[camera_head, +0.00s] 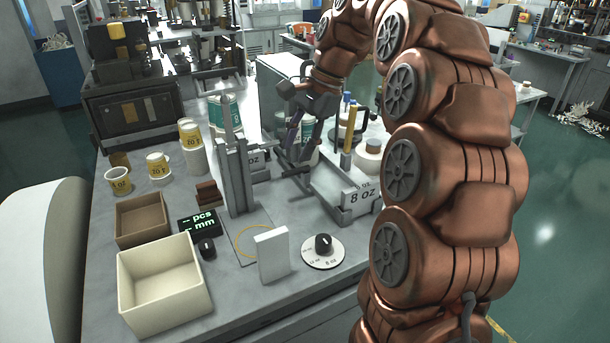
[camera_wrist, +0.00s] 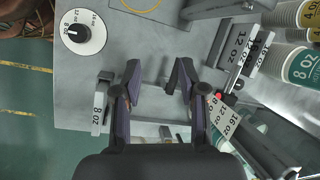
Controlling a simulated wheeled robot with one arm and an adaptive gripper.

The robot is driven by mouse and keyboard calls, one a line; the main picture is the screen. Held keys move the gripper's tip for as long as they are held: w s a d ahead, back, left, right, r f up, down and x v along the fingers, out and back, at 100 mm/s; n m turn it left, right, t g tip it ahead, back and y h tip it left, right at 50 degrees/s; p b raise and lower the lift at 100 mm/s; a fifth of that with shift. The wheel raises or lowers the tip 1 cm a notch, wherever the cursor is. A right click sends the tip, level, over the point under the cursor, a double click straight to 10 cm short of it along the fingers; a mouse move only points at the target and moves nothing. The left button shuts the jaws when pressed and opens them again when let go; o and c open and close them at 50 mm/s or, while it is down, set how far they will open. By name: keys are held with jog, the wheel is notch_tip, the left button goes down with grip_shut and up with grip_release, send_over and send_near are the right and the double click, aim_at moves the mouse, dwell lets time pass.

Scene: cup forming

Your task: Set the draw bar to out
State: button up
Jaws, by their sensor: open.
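My gripper (camera_wrist: 157,78) is open in the wrist view, its two dark fingers apart over a light grey plate (camera_wrist: 150,118) with nothing held between them. In the head view my gripper (camera_head: 303,148) points down behind and right of the grey upright stand (camera_head: 238,180). An 8 OZ label block (camera_wrist: 98,113) is left of the fingers in the wrist view; it also shows in the head view (camera_head: 362,197). A 12 OZ label block (camera_wrist: 235,45) is at the right. I cannot tell which part is the draw bar; the fingers partly hide the fixture.
A dial with size marks (camera_head: 323,250) and a white upright block (camera_head: 272,254) stand at the table front. A cream box (camera_head: 162,285), a brown box (camera_head: 142,219) and a display (camera_head: 199,222) are left. Stacked paper cups (camera_wrist: 305,65) stand close right of my gripper.

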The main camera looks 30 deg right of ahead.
aim_at(305, 168)
jog(key=w+d+f+m+t+b, duration=0.1)
jog(key=w+d+f+m+b, duration=0.2)
jog(key=d, duration=0.4)
jog(key=shift+m, duration=0.3)
jog(key=shift+w+a+r+p+x, duration=0.1)
jog(key=shift+w+p+x, duration=0.05)
jog(key=shift+x, duration=1)
jog(key=shift+w+a+r+p+x, duration=0.1)
jog(key=shift+w+p+x, duration=0.1)
jog(key=shift+x, duration=0.9)
jog(key=shift+w+a+p+x, duration=0.1)
jog(key=shift+p+x, duration=0.05)
jog(key=shift+x, duration=1)
jog(key=shift+c, duration=0.2)
grip_shut()
